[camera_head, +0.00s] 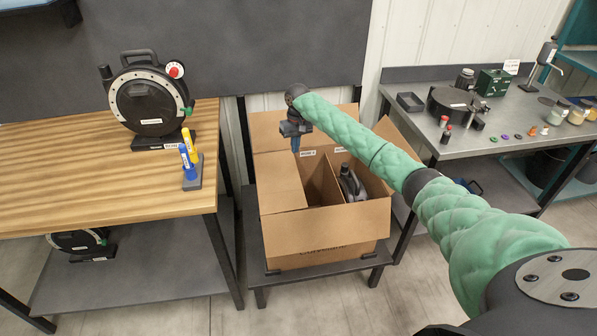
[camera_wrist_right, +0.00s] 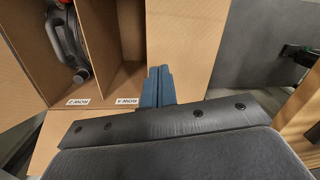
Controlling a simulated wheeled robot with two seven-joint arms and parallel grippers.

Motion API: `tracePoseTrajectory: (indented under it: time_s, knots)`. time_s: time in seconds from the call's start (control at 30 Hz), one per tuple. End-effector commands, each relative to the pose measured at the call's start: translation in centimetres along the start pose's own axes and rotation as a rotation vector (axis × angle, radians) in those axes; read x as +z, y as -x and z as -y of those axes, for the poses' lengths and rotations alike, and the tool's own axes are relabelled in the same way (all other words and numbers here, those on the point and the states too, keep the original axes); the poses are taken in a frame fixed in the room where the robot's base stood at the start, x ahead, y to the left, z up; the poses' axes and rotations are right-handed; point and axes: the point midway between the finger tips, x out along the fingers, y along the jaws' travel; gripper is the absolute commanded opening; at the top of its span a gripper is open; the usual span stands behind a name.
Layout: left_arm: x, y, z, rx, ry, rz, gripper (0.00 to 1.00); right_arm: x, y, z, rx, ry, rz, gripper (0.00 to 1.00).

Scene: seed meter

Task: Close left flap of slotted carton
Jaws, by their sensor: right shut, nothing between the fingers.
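The open cardboard carton (camera_head: 325,226) sits on a low dark stand. Its left flap (camera_head: 281,184) appears folded inward over the left part of the opening; its exact angle is unclear. The flap also shows in the right wrist view (camera_wrist_right: 190,45), at the upper right. The front flap hangs outward, and the right flap (camera_head: 400,145) and back flap (camera_head: 280,128) stand outward. My right gripper (camera_head: 295,147) is shut and empty, above the back left of the carton near the left flap. Its blue fingers (camera_wrist_right: 158,85) appear beside the flap; contact cannot be told. My left gripper is not in view.
A dark bottle-like item (camera_head: 349,183) stands in the carton's right cell, beside a cardboard divider. A wooden bench (camera_head: 110,190) with a round black device (camera_head: 150,100) is at left. A grey workbench (camera_head: 520,115) is at right. My right arm crosses above the carton's right side.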

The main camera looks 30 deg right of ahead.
Motion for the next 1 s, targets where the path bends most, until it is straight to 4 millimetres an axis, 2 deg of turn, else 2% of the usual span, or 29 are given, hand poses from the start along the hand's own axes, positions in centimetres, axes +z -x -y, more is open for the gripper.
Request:
tracePoseTrajectory:
  time_s: [0.03, 0.13, 0.33, 0.57, 0.77, 1.0]
  knots:
    - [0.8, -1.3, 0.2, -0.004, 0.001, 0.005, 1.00, 0.1, -0.1, 0.3, 0.038, -0.021, -0.008, 0.00]
    - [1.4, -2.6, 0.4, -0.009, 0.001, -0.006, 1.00, -0.1, 0.3, 0.0, 0.087, -0.092, -0.033, 0.00]
    - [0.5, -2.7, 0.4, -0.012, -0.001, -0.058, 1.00, -0.2, 0.4, -0.7, 0.120, -0.211, -0.050, 0.00]
    - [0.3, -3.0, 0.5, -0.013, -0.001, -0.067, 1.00, -0.2, -0.1, -0.8, 0.118, -0.261, -0.049, 0.00]
    - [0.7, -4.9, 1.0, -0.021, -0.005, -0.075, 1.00, -0.3, -2.5, -1.1, 0.118, -0.261, -0.048, 0.00]
    - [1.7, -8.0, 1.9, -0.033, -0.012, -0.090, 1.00, -0.4, -6.7, -1.6, 0.118, -0.261, -0.048, 0.00]
